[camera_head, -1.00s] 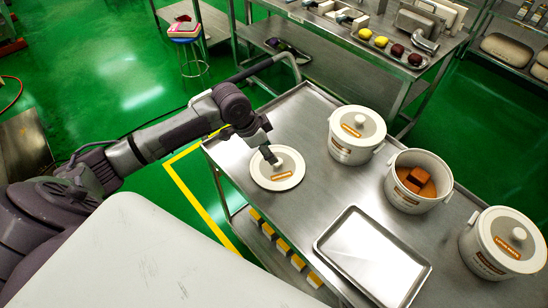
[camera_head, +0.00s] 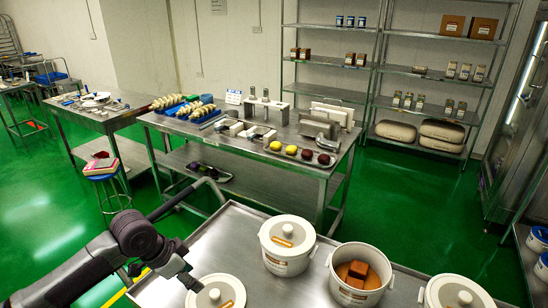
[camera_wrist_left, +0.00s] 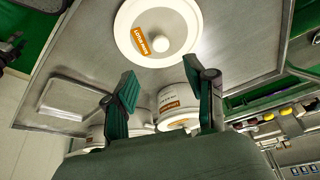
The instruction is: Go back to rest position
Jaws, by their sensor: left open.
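My left gripper (camera_head: 192,284) is at the left end of the steel cart, just beside and above a loose round white lid (camera_head: 217,293). The left wrist view shows its two fingers spread with nothing between them (camera_wrist_left: 162,75). The lid, with a knob and orange label, lies flat on the cart and also shows beyond the fingertips in the wrist view (camera_wrist_left: 157,30). The gripper is apart from it. My right gripper is in neither view.
The steel cart (camera_head: 225,240) carries a lidded white pot (camera_head: 287,262), an uncovered pot (camera_head: 352,292) with orange-brown blocks inside, and another lidded pot (camera_head: 455,293). Behind stands a steel workbench (camera_head: 250,158) with utensils. Green floor separates them.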

